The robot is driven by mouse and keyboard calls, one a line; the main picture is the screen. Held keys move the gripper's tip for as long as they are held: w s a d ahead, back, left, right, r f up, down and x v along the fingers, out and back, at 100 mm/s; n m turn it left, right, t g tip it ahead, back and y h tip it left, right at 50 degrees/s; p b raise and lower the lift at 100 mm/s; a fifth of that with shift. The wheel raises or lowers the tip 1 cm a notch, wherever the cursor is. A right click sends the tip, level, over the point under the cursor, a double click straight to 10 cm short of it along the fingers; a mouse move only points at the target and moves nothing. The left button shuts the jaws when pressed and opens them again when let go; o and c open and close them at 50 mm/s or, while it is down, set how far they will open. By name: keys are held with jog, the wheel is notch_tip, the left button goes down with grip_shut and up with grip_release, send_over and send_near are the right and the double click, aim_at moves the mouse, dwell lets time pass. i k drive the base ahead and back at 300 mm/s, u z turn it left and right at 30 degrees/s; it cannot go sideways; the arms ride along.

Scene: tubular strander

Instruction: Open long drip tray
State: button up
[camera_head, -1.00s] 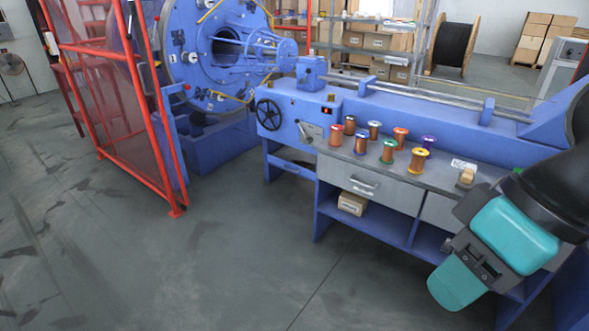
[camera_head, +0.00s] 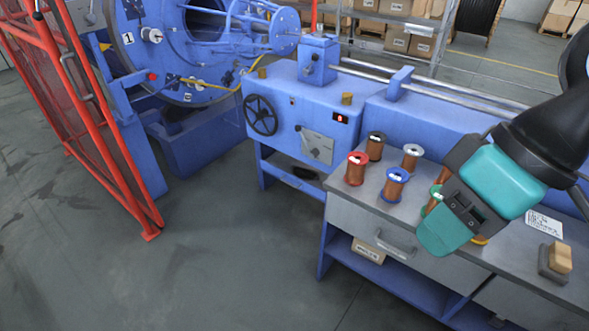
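I cannot tell for sure which part is the long drip tray. A grey drawer front (camera_head: 350,220) with a bar handle (camera_head: 395,246) sits below the worktop and looks shut. A dark, partly shaded shape (camera_head: 306,173) shows under the blue machine housing, left of the drawer. My gripper end (camera_head: 443,236), teal and dark grey, hangs at the right in front of the worktop, right of the drawer handle. It hides some of the spools. Its fingers cannot be made out, so I cannot tell whether it is open.
The grey worktop (camera_head: 330,185) holds several wire spools, a label and a wooden block (camera_head: 560,257). A cardboard box (camera_head: 368,250) sits on the blue shelf below. A red guard fence (camera_head: 125,180) stands left. The grey floor (camera_head: 230,260) in front is clear.

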aim_at(296, 174)
jog(key=u, duration=0.3)
jog(key=i, duration=0.2)
jog(key=u, duration=1.75)
jog(key=i, duration=2.1)
jog(key=z, duration=2.95)
